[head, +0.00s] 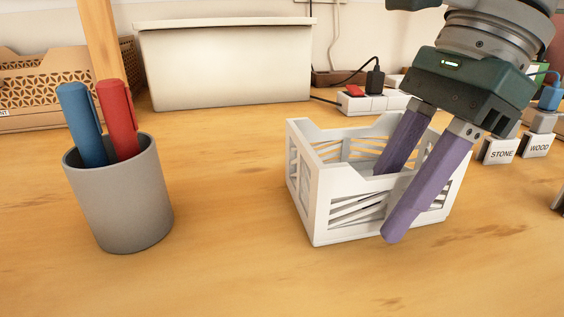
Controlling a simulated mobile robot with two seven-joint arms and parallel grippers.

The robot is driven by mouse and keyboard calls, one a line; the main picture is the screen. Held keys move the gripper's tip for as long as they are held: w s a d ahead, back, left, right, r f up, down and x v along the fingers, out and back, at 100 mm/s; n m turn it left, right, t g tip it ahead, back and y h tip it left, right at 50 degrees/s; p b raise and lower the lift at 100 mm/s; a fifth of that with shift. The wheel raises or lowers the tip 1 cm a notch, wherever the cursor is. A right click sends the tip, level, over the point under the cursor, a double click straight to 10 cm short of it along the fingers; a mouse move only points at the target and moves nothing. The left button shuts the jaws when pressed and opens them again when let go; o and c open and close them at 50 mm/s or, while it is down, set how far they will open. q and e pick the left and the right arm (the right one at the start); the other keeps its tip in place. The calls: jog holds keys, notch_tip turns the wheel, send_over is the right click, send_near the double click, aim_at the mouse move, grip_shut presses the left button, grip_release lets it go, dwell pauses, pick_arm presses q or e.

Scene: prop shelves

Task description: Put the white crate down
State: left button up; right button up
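The white crate (322,208) has slatted walls and stands upright on the wooden table, right of the middle. Its base appears to rest flat on the tabletop. My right gripper (390,202) comes down from the upper right with two purple fingers. One finger reaches inside the crate and the other is outside its front wall, with the wall between them. The fingers are spread with a gap wider than the wall, so the gripper looks open. The fingers hide part of the front wall. My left gripper is not in view.
A grey cup (120,205) with a blue and a red pen stands at the left. A large cream bin (225,65), a brown patterned basket (45,75) and a power strip (365,103) are behind. Labelled blocks (500,152) stand at the right. Table in front is clear.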

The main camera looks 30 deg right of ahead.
jog(key=shift+d+r+p, duration=0.1)
jog(key=shift+r+p, duration=0.25)
jog(key=shift+r, duration=0.1)
jog(key=p+v, duration=0.2)
jog(key=v, duration=0.9)
jog(key=shift+s+d+r, duration=0.1)
jog(key=shift+d+r, duration=0.1)
jog(key=shift+a, duration=0.1)
